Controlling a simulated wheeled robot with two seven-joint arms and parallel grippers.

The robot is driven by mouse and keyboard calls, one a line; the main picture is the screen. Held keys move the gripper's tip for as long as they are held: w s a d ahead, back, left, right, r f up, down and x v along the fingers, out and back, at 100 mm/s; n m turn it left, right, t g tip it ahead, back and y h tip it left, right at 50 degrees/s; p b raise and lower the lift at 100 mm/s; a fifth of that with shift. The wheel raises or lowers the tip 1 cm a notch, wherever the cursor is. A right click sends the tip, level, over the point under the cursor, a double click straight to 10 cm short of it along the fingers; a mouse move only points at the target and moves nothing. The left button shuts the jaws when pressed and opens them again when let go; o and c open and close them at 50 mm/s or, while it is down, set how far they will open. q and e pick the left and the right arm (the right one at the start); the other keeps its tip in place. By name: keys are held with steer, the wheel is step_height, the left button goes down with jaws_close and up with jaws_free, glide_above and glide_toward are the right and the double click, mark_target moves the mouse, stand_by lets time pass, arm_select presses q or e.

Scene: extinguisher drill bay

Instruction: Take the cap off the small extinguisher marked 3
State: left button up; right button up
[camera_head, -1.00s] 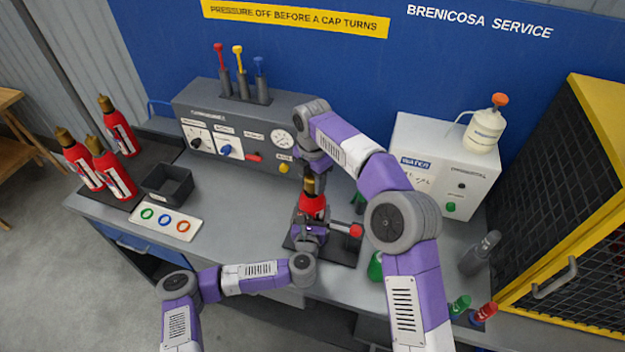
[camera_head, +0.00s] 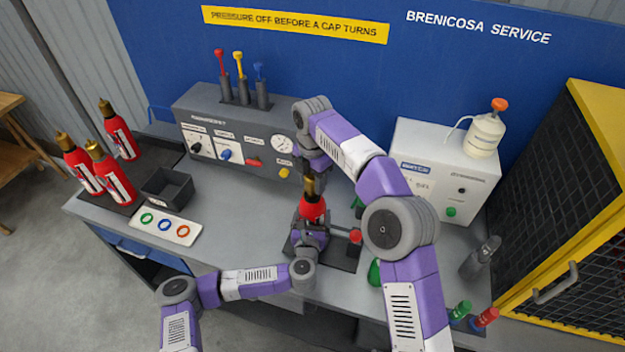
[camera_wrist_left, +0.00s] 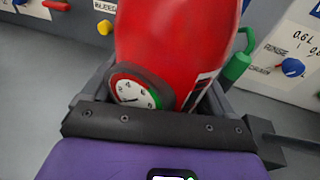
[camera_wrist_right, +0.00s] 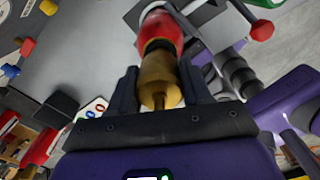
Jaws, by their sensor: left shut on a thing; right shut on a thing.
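A red extinguisher (camera_head: 312,208) with a brass cap (camera_head: 309,187) stands upright in a dark stand on the bench. Its number cannot be read. My left gripper (camera_head: 309,238) is shut around its body from the front; the left wrist view shows the red body (camera_wrist_left: 175,40) and a round gauge (camera_wrist_left: 133,94) between the fingers. My right gripper (camera_head: 314,172) comes from above and is shut on the cap; the right wrist view shows the brass cap (camera_wrist_right: 158,72) between its fingers, still on the red body. The fingers partly hide the cap in the head view.
Several red extinguishers (camera_head: 110,178) with brass caps stand on a dark mat at left. A dark open tray (camera_head: 167,188) and a white plate with coloured rings (camera_head: 165,228) are beside them. A grey control panel (camera_head: 240,138) stands behind, a white water unit (camera_head: 435,180) at right.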

steer(key=shift+r, duration=2)
arm_select(q)
steer(key=o, duration=1.9)
steer(key=shift+c, duration=0.2)
